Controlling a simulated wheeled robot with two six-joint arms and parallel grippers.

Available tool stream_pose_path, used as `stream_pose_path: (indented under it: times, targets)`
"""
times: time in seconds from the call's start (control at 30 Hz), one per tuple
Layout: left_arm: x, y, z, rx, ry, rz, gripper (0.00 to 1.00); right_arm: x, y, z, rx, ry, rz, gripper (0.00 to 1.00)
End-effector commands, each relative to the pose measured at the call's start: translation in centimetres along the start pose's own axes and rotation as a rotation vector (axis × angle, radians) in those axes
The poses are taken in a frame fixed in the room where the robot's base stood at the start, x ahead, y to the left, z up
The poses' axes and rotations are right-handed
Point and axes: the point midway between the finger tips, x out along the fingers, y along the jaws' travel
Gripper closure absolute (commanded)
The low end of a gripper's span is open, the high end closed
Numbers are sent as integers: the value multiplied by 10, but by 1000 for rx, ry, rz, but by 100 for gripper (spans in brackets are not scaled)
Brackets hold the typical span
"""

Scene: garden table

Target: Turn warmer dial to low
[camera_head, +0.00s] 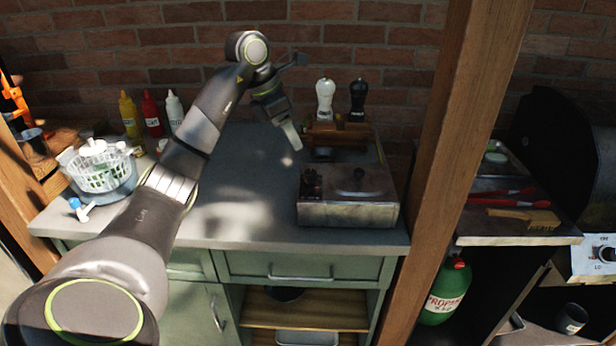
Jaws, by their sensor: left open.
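A metal box with a lid and a small knob on top, which looks like the warmer (347,211), sits on the grey-green counter. Dark small parts stand at its left end; I cannot tell whether one is its dial. A labelled dial (605,254) with "LO" lettering shows on a light panel at the far right edge, partly cut off. My left gripper (296,100) is open and empty, above the counter and behind the metal box, apart from it. My right gripper is not in view.
A wooden rack (338,134) with a white mill (325,99) and a dark mill (357,100) stands behind the box. Sauce bottles (152,114) and a basket (100,171) are at left. A wooden post (455,150) separates counter and grill. The counter's middle is clear.

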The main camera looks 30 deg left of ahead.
Motion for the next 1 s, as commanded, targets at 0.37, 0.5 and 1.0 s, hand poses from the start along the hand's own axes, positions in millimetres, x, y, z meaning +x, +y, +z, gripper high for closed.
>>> stream_pose_path:
  times: [0.37, 0.5, 1.0]
  targets:
    - [70, -1, 1, 0, 0, -5, 50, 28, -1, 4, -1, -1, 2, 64]
    - [92, -1, 1, 0, 0, -3, 50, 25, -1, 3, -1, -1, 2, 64]
    - [111, 0, 0, 1, -1, -1, 50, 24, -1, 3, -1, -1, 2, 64]
